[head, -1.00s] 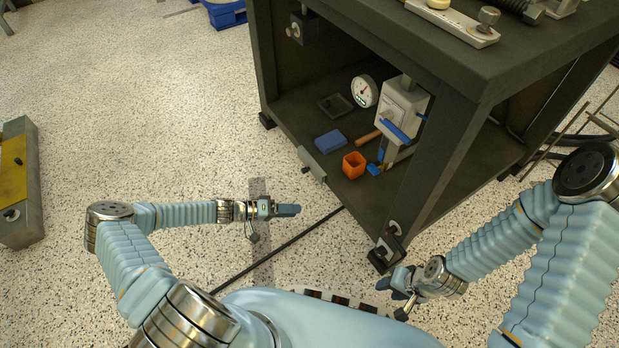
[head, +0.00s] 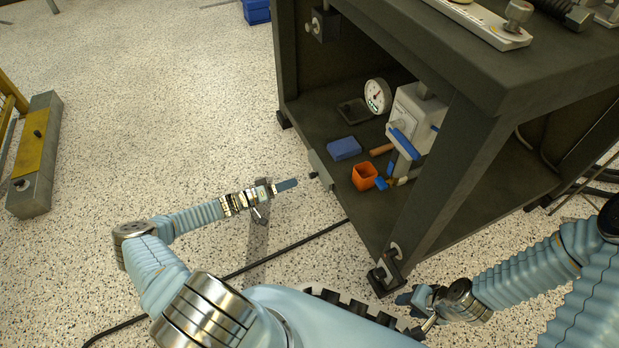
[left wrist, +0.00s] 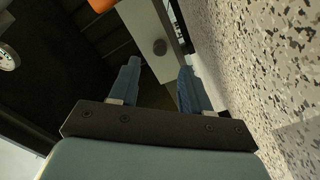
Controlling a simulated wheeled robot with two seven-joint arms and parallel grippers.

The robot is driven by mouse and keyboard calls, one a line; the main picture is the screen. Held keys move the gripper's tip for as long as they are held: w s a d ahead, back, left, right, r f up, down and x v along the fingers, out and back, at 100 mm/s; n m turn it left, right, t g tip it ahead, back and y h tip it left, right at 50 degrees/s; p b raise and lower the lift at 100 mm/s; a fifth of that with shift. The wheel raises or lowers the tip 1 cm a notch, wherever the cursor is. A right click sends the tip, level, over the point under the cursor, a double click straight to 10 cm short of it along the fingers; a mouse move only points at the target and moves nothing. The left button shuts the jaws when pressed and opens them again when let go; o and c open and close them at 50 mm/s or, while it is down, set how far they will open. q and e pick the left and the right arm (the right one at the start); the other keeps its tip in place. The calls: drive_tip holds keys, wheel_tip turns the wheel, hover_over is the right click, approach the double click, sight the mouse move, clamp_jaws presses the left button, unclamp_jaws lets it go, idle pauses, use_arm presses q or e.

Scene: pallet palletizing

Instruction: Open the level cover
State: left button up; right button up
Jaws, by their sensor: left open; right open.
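A grey plate with a small dark knob (head: 320,170) sits at the front edge of the bench's lower shelf; it may be the level cover, but I cannot be sure. In the left wrist view the plate (left wrist: 147,30) is beyond my fingertips, with its round dark knob near the middle. My left gripper (head: 287,185) is just left of the plate, pointing toward it and apart from it. Its two blue fingers (left wrist: 158,78) are open with nothing between them. My right gripper (head: 418,300) is low by the bench's front leg, open, its fingers partly hard to see.
The dark bench (head: 478,100) has a solid top and corner legs around the shelf. On the shelf are an orange cup (head: 364,178), a blue block (head: 344,148), a dial gauge (head: 378,95) and a grey device (head: 412,115). A black cable crosses the speckled floor.

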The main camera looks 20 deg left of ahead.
sight(310, 177)
use_arm(q)
drive_tip(key=b+x, duration=0.1)
drive_tip(key=x, duration=0.6)
drive_tip(key=shift+w+d, duration=0.15)
drive_tip(key=shift+w, duration=0.05)
clamp_jaws()
